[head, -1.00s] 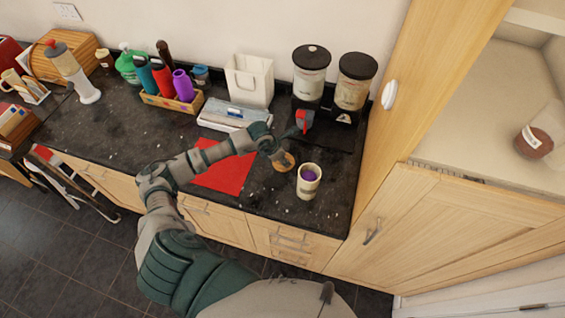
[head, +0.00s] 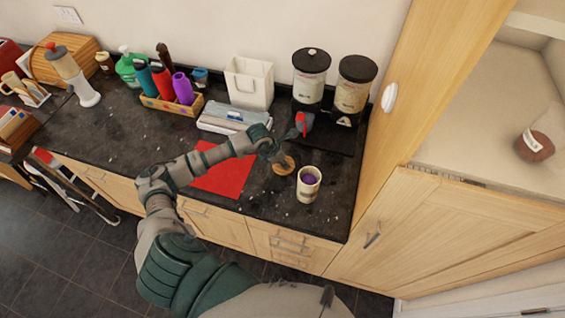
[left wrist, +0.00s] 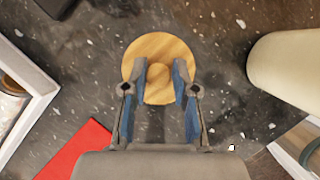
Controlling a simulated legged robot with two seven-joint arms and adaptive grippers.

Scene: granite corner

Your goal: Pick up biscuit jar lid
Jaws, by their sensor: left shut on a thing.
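The biscuit jar lid (head: 284,165) is a round, light wooden disc on the dark granite counter. In the left wrist view the lid (left wrist: 160,50) has a round knob in its middle. My left gripper (head: 277,156) is over it, and in the left wrist view both fingers (left wrist: 158,86) are shut on the knob from its two sides. I cannot tell whether the lid is clear of the counter. My right gripper is not in view.
A cream jar with something purple inside (head: 309,184) stands close at the right. A red mat (head: 223,174) lies at the left. Two dark-lidded canisters (head: 310,75) (head: 355,84) stand behind, by a wooden cabinet side (head: 400,90). A white box (head: 249,85) stands at the back.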

